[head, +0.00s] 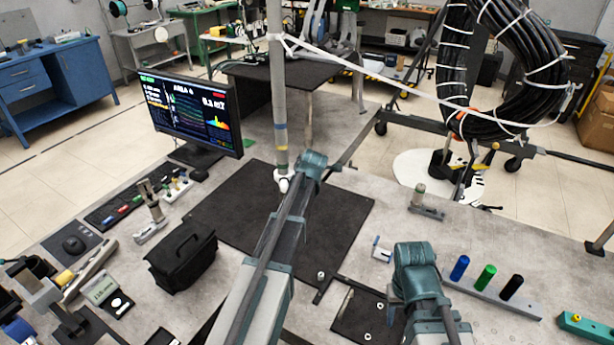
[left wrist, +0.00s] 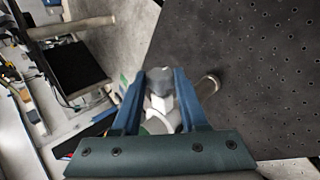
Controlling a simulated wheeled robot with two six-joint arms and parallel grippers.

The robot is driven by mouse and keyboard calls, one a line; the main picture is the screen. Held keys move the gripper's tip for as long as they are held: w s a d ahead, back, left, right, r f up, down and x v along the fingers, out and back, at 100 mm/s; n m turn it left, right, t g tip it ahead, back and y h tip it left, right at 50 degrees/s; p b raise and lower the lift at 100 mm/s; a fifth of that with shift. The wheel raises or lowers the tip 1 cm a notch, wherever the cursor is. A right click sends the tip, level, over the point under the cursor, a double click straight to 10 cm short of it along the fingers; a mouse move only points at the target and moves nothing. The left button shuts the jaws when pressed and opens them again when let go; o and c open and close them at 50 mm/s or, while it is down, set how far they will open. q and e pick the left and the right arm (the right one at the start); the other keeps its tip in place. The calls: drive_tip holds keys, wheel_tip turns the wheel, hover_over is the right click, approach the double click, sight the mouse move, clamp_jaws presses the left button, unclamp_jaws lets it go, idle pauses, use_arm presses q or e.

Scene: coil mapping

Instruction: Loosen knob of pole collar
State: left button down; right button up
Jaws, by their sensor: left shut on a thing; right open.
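A grey upright pole (head: 277,90) stands behind the dark mat, with coloured bands low on it. A white collar (head: 283,181) is at its lower end. It also shows, blurred, in the left wrist view (left wrist: 160,125). My left gripper (left wrist: 160,74) has its two blue fingers on either side of a grey knob (left wrist: 160,83) at the collar and is shut on it. In the head view my left arm covers the knob and fingertips. My right gripper (head: 415,256) is over the right part of the table, apart from the pole, open; its fingers are mostly hidden.
A monitor (head: 195,112) stands left of the pole. A black bag (head: 181,257) sits left of my left arm. A rack with blue, green and black cylinders (head: 487,282) is at right. A large black cable coil (head: 535,55) hangs behind, with a white strap running to the pole.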

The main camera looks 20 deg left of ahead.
idle(0.4)
use_arm(q)
drive_tip(key=shift+c, duration=2.2)
unclamp_jaws()
drive_tip(key=p+v, duration=0.9)
drive_tip(key=v, duration=0.4)
drive_tip(key=shift+s+r, duration=0.3)
drive_tip(key=shift+d, duration=0.1)
